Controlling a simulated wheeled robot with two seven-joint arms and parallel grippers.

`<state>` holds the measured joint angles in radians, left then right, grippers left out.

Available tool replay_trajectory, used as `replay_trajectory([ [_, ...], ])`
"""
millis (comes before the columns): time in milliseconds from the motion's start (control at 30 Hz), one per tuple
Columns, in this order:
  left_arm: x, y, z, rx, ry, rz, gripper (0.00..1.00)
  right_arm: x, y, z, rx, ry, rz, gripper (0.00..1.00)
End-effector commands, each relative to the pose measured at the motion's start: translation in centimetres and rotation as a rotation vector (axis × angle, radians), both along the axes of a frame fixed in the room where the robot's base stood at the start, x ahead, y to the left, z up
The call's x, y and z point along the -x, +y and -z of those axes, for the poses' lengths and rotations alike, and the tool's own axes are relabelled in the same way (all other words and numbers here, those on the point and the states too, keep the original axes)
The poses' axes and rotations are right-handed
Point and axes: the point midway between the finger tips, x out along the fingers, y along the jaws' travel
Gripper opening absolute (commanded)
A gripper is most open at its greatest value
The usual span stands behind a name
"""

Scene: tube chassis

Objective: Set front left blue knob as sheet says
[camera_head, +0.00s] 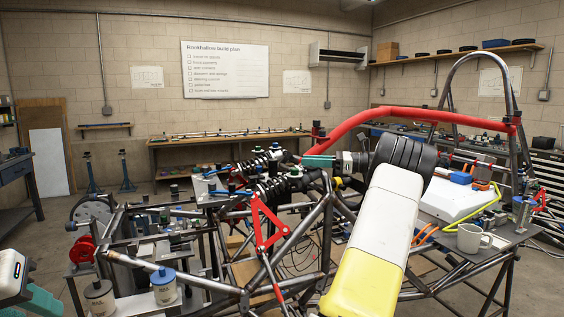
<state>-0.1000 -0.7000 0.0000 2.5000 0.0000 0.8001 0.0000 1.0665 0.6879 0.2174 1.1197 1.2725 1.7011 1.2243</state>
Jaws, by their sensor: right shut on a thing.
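My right gripper (306,160) reaches in over the chassis, its teal fingers pointing left and shut at the upper end of a black coil-over damper (280,184). What lies between the fingers is small and mostly hidden; it appears to be a knob on that damper. A second damper (245,168) lies beside it, and a blue knob (275,148) shows near the far end. Another blue part (211,172) sits further left. A large sheet headed with a build plan (225,70) hangs on the back wall; its lines are too small to read. My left gripper (38,302) is partly in view at lower left.
The tube chassis (330,225) fills the middle, with a red tube (400,115) above and a red bracket (268,222) in front. Two tins (164,285) stand at lower left. Benches stand behind.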

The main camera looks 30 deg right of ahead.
Motion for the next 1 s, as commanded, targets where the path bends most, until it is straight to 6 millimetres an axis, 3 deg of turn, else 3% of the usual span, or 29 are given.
replay_trajectory([
  [300, 0.00, 0.00, 0.00, 0.000, 0.000, 0.000, 0.36, 0.00, -0.06, 0.05, 0.000, 0.000, -0.110, 0.00],
  [800, 0.00, 0.00, 0.00, 0.000, 0.000, 0.000, 0.36, 0.01, -0.06, -0.02, -0.001, 0.000, -0.127, 0.00],
  [833, 0.00, 0.00, 0.00, 0.000, 0.000, 0.000, 0.36, 0.01, -0.06, -0.02, -0.001, 0.000, -0.127, 0.27],
  [933, 0.00, 0.00, 0.00, 0.000, 0.000, 0.000, 0.36, 0.01, -0.04, -0.02, -0.001, -0.001, -0.127, 0.45],
  [1000, 0.00, 0.00, 0.00, 0.000, 0.000, 0.000, 0.36, 0.00, -0.04, -0.02, -0.001, -0.001, -0.127, 0.45],
])
